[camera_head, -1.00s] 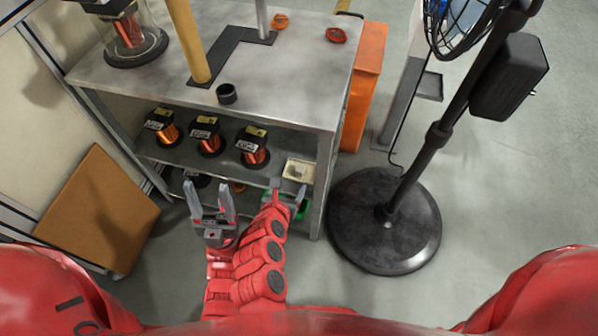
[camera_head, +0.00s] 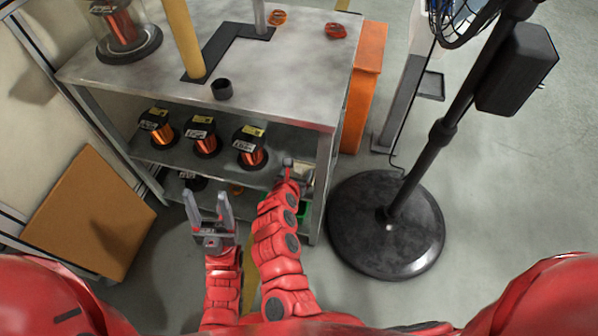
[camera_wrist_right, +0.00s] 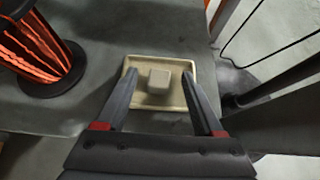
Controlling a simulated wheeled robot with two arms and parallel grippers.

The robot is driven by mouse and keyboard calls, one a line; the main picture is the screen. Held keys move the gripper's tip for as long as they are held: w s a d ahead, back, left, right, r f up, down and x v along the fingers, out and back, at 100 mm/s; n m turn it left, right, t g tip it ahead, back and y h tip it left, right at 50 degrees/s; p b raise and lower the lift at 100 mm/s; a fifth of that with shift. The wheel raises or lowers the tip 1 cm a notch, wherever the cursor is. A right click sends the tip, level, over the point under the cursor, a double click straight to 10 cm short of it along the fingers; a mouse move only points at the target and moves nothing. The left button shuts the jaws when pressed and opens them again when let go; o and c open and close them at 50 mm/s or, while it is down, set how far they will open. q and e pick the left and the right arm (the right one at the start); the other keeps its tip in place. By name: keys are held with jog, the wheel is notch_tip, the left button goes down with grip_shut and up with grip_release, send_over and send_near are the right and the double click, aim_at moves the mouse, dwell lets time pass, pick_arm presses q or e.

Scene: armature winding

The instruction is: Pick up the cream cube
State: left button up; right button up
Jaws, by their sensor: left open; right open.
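The cream cube (camera_wrist_right: 159,79) sits in a shallow cream tray (camera_wrist_right: 150,98) in the right wrist view. The tray stands on the middle shelf near its right end; in the head view it is mostly hidden behind my right gripper (camera_head: 291,163). My right gripper is open, and in its wrist view its two fingers (camera_wrist_right: 160,92) reach over the tray, one on each side of the cube, apart from it. I cannot tell how high they are above the cube. My left gripper (camera_head: 209,207) is open and empty, in front of the lower shelf.
Several copper wire spools (camera_head: 251,148) stand left of the tray; one (camera_wrist_right: 42,52) is close by. The shelf unit (camera_head: 300,75) has a tabletop above and a right post. An orange cabinet (camera_head: 364,85) and a fan base (camera_head: 386,225) stand to the right.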

grip_shut()
dwell(0.4)
